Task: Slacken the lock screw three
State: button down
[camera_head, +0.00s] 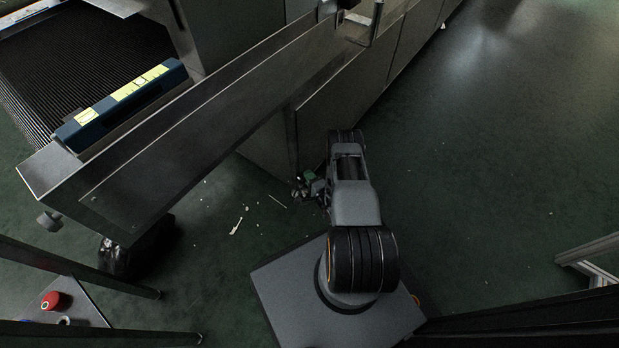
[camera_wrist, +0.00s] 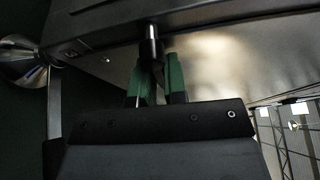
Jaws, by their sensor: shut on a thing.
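My gripper (camera_wrist: 156,76) shows in the wrist view with two green fingers pointing up, shut on a dark cylindrical screw (camera_wrist: 152,42). The screw sits at the lower edge of a metal panel, between and just beyond the fingertips. I cannot read a number that tells which lock screw it is. In the head view my gripper (camera_head: 308,187) is small and dark, low beside the machine's side panel. The screw cannot be made out there.
A long metal conveyor side rail (camera_head: 180,140) runs over the area left of my arm. A round knob (camera_head: 48,220) hangs under its end. A black bag (camera_head: 135,250) lies on the floor below. A red button (camera_head: 55,301) is at lower left.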

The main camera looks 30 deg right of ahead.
jog(key=shift+s+n, duration=0.15)
jog(key=shift+n, duration=0.25)
dwell(0.3)
jog(key=c, duration=1.2)
grip_release()
jog(key=shift+r, duration=0.1)
jog(key=shift+o, duration=0.2)
